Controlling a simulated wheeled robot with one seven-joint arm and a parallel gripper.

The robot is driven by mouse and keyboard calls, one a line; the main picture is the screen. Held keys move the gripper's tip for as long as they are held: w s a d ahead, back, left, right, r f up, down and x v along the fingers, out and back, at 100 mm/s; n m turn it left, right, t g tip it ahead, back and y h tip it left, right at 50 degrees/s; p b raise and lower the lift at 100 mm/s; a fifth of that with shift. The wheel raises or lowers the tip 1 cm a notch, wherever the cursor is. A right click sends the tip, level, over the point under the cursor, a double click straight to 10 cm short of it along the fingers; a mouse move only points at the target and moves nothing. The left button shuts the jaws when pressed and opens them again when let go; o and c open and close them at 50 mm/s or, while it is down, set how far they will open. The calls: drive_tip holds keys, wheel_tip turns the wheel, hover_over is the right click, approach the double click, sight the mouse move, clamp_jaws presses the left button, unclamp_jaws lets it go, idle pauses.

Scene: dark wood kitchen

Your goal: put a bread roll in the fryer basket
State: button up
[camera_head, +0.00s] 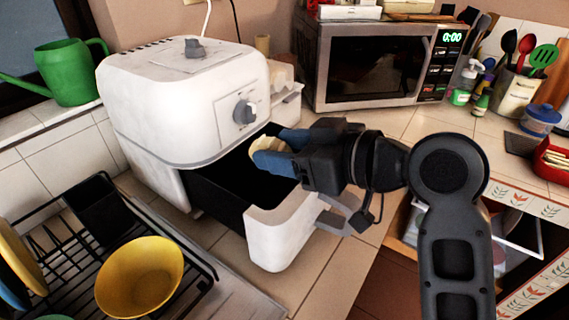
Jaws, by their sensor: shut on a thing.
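A white air fryer (180,100) stands on the tiled counter. Its basket drawer (275,236) is pulled out toward the lower right, and its dark inside (232,190) shows. My gripper (272,150) comes in from the right above the open drawer. Its blue fingers are shut on a pale bread roll (262,146), which is over the basket opening near the fryer's front. The fingers hide part of the roll. The deep bottom of the basket is too dark to make out.
A dish rack (190,280) with a yellow bowl (140,277) stands at the lower left. A microwave (375,65) is behind my arm. A green watering can (70,70) stands at the back left. A utensil holder (512,95) and a blue-lidded jar (538,120) are at the right.

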wheel_tip(320, 180, down, 3)
drive_tip(key=shift+f, duration=0.2)
drive_tip(key=shift+f, duration=0.45)
drive_tip(key=shift+f+b, duration=0.2)
drive_tip(key=shift+b, duration=0.15)
drive_tip(key=o, duration=1)
drive_tip(key=shift+r, duration=0.1)
